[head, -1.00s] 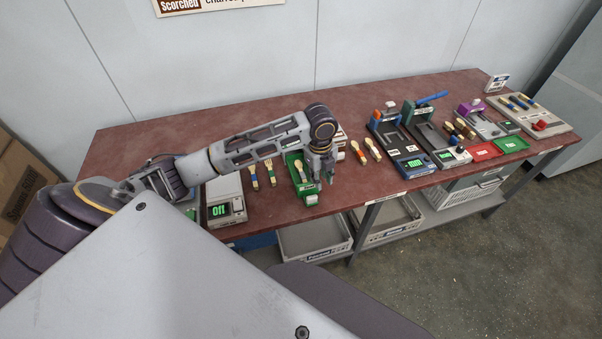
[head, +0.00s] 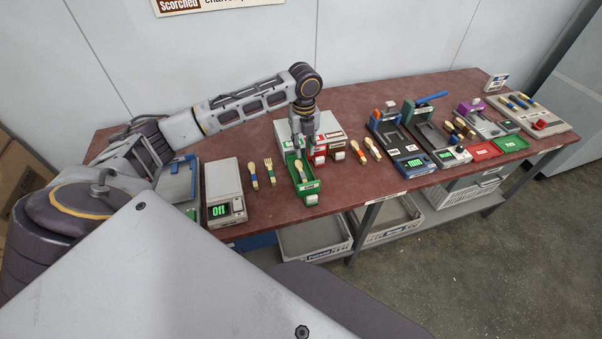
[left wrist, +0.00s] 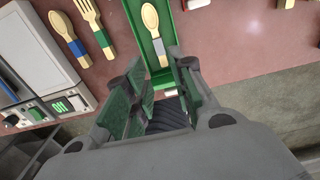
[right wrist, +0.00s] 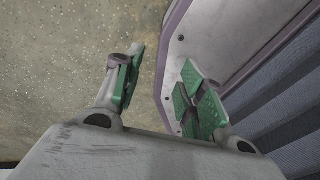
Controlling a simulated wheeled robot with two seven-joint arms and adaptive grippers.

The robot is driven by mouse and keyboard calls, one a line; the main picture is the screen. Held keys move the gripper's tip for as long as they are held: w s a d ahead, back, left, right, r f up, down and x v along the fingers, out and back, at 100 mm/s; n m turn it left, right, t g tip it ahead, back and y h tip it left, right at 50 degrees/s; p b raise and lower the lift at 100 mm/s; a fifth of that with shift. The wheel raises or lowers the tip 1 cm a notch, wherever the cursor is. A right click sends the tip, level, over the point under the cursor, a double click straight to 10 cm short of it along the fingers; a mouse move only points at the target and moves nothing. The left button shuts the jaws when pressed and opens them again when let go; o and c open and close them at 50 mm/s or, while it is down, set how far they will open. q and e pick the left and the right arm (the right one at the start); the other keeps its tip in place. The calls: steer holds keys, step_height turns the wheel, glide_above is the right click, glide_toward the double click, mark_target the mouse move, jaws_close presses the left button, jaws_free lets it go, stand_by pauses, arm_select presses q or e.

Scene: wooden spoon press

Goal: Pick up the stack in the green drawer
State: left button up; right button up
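The green drawer (head: 312,188) stands pulled out of a white cabinet (head: 283,128) on the table. A pale wooden spoon with a grey-blue band (head: 301,173) lies in it; I cannot tell how many pieces are stacked there. The left wrist view shows the green drawer (left wrist: 137,14) and the spoon (left wrist: 151,24) beyond my fingertips. My left gripper (head: 304,146) points down above the drawer's back part. In its wrist view, the left gripper (left wrist: 163,78) is open and empty. My right gripper (right wrist: 162,72) is open and empty over the floor, beside my own body.
A fork (head: 269,169) and another spoon (head: 253,174) lie left of the drawer, next to a white device reading Off (head: 224,190). A red drawer (head: 319,156) is close on the right, with two more utensils (head: 365,150) beyond. Presses and trays fill the table's right part.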

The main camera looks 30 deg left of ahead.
arm_select(q)
glide_above(303, 174)
step_height(303, 174, down, 8)
steer(key=shift+r, duration=0.2)
steer(key=shift+f, duration=0.55)
steer(key=shift+s+f, duration=0.1)
steer(key=shift+f, duration=0.45)
steer(key=shift+f+p, duration=0.35)
steer(key=shift+f, duration=1.7)
arm_select(e)
steer(key=shift+s+a+r, duration=0.1)
steer(key=shift+a+r, duration=0.2)
steer(key=shift+a, duration=0.15)
arm_select(q)
jaws_close()
